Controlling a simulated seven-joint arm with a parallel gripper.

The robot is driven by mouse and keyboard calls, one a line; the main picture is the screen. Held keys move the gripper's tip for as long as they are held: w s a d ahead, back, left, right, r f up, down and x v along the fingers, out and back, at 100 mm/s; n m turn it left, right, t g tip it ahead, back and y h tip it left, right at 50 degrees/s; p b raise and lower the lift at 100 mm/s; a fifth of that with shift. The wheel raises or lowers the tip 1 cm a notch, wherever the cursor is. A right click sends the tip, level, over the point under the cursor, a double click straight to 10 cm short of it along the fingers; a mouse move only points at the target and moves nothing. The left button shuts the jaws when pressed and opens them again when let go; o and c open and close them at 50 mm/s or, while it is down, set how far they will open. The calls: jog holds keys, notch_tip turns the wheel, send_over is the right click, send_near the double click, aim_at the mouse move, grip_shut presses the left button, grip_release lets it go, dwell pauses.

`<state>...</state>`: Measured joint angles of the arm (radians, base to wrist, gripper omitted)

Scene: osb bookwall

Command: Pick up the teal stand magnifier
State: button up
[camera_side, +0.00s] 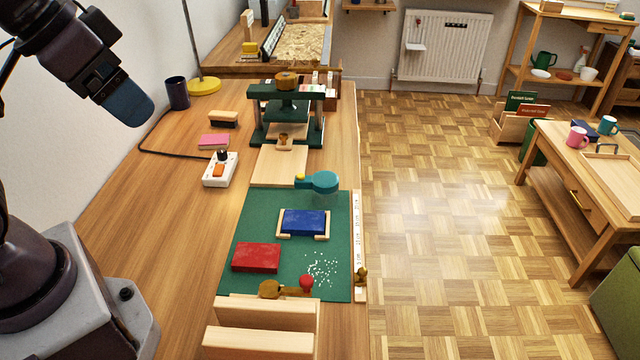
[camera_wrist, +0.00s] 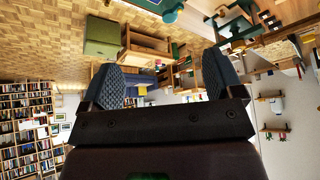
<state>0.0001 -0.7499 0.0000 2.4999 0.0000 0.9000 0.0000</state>
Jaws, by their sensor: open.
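The teal stand magnifier (camera_side: 325,184) stands at the far edge of the green cutting mat (camera_side: 341,208) on the workbench. It has a round teal head, a clear lower part and a yellow knob on its left arm. My gripper (camera_wrist: 162,72) is open and empty, with its two dark ribbed fingers apart in the wrist view. In the side view my gripper (camera_side: 128,104) is high at the upper left, well away from the magnifier. A teal shape at the top edge of the wrist view may be the magnifier, but it is cut off.
A blue book (camera_side: 304,222) in a wooden holder and a red book (camera_side: 256,257) lie on the mat. A green press (camera_side: 258,92) stands behind the magnifier. A power strip (camera_side: 220,169) with a cable is to the left. Wooden blocks (camera_side: 262,341) are in front.

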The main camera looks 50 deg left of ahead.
jog(key=shift+o, duration=0.6)
